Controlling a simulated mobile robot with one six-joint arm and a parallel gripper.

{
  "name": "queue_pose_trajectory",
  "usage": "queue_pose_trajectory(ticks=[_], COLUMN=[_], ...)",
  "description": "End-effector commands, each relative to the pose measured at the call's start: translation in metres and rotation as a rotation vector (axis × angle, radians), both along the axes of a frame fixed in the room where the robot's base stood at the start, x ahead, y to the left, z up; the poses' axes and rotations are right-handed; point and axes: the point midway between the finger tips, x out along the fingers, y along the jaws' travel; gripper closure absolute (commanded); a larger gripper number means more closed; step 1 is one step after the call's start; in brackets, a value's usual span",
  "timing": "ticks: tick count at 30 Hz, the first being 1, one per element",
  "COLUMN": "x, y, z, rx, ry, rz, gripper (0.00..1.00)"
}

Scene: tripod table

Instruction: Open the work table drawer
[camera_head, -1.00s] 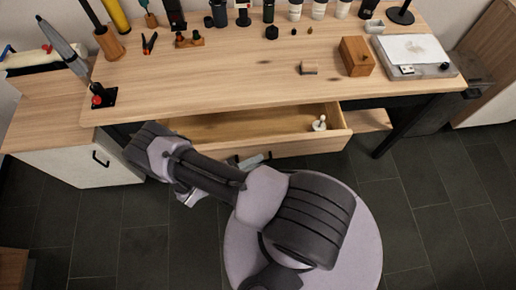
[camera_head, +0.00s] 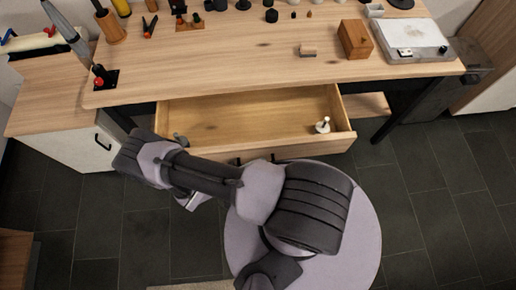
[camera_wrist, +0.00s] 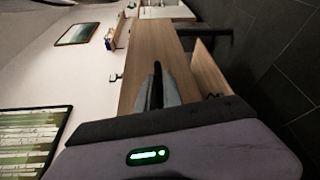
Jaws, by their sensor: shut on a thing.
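The work table drawer (camera_head: 255,112) stands well open below the tabletop, and its pale inside shows in the head view. Its wooden front (camera_head: 312,147) is partly hidden by my arm. A dark bit of the drawer handle (camera_head: 240,161) shows just above the arm. In the wrist view, my gripper (camera_wrist: 158,84) is at the drawer front (camera_wrist: 205,74). It is shut on the handle; the grip itself is mostly hidden. A small white piece (camera_head: 322,126) stands in the right of the drawer, and a small grey item (camera_head: 180,138) lies at its left.
The work table (camera_head: 225,75) carries a wooden box (camera_head: 355,40), a small wooden block (camera_head: 307,50) and a white-topped device (camera_head: 412,36). A white cabinet (camera_head: 75,148) stands at the left.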

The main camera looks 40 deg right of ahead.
Motion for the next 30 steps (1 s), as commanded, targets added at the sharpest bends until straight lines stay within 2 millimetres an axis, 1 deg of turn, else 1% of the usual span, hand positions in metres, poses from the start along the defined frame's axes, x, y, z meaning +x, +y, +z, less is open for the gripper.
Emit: queue_pose_trajectory(ticks=[1, 2, 4, 5, 17, 20, 23, 26, 30], x=[0.001, 0.001, 0.001, 0.001, 0.0, 0.002, 0.005, 0.009, 0.015], y=[0.0, 0.0, 0.0, 0.0, 0.0, 0.004, 0.019, 0.044, 0.083], z=[0.0, 0.0, 0.0, 0.0, 0.0, 0.0, 0.002, 0.004, 0.006], rx=[0.001, 0.001, 0.001, 0.001, 0.0, 0.0, 0.001, 0.002, 0.002], ry=[-0.001, -0.001, 0.0, 0.0, 0.0, 0.0, -0.003, -0.004, -0.004], rz=[0.002, 0.002, 0.001, 0.001, 0.001, 0.002, 0.005, 0.006, 0.005], gripper=[1.0, 0.83, 0.7, 0.68, 0.68, 0.68, 0.68, 0.68, 0.68])
